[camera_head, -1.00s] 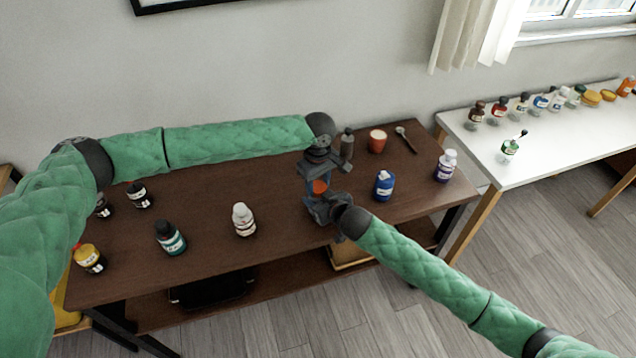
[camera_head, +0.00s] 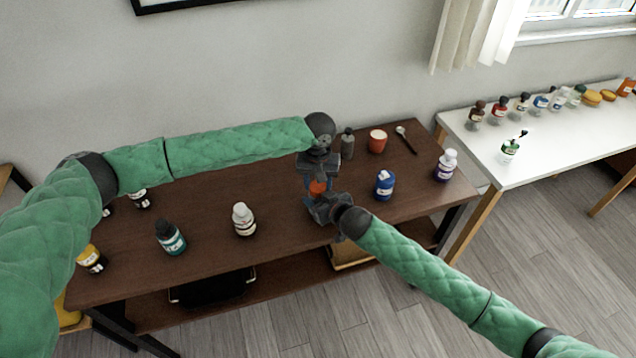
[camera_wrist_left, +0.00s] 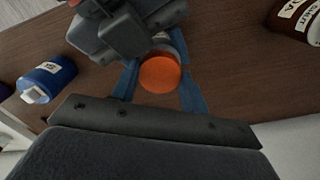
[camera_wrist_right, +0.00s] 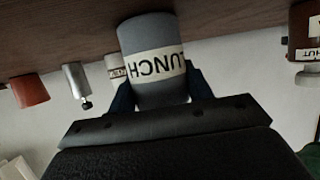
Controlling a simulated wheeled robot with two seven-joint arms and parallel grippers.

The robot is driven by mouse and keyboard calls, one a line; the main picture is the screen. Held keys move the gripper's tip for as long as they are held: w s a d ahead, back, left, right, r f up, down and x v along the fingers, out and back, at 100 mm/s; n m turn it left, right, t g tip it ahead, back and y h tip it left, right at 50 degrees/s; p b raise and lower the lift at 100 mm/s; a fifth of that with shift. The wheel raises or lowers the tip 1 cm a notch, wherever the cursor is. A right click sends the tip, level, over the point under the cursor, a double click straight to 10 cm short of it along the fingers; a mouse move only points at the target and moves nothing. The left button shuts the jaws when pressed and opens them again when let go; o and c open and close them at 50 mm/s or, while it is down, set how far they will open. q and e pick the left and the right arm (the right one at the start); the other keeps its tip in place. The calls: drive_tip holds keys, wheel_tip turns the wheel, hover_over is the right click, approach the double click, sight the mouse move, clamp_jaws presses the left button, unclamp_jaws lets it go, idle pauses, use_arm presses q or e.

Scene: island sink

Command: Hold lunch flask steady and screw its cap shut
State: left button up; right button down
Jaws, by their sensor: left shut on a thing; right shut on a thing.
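The lunch flask (camera_wrist_right: 152,62) is a grey cylinder with a cream "LUNCH" label, upright on the brown table. My right gripper (camera_wrist_right: 155,100) is shut on its body, a finger on each side. The orange cap (camera_wrist_left: 160,75) sits on top of the flask. My left gripper (camera_wrist_left: 160,90) comes from above and is shut on the cap, a blue finger on each side. In the head view the orange cap (camera_head: 317,187) shows between the left gripper (camera_head: 316,178) and the right gripper (camera_head: 324,205). The flask body is mostly hidden there. Whether the cap is fully seated cannot be told.
A white side table (camera_head: 500,165) is right.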

use_arm(q)
drive_tip(key=o, duration=1.1)
drive_tip(key=shift+r, duration=0.1)
drive_tip(key=shift+r, duration=2.2)
drive_tip(key=shift+c, duration=0.5)
drive_tip(key=r, duration=0.1)
drive_tip(key=w+r, duration=0.1)
drive_tip(key=r, duration=0.1)
drive_tip(key=shift+w+a, duration=0.2)
drive_tip(key=shift+w, duration=0.1)
drive_tip(key=shift+r, duration=0.3)
drive_tip(key=s+n, duration=0.1)
drive_tip(key=n, duration=0.2)
drive_tip(key=shift+s+d, duration=0.15)
drive_tip(key=shift+s+n, duration=0.1)
drive_tip(key=shift+n, duration=1)
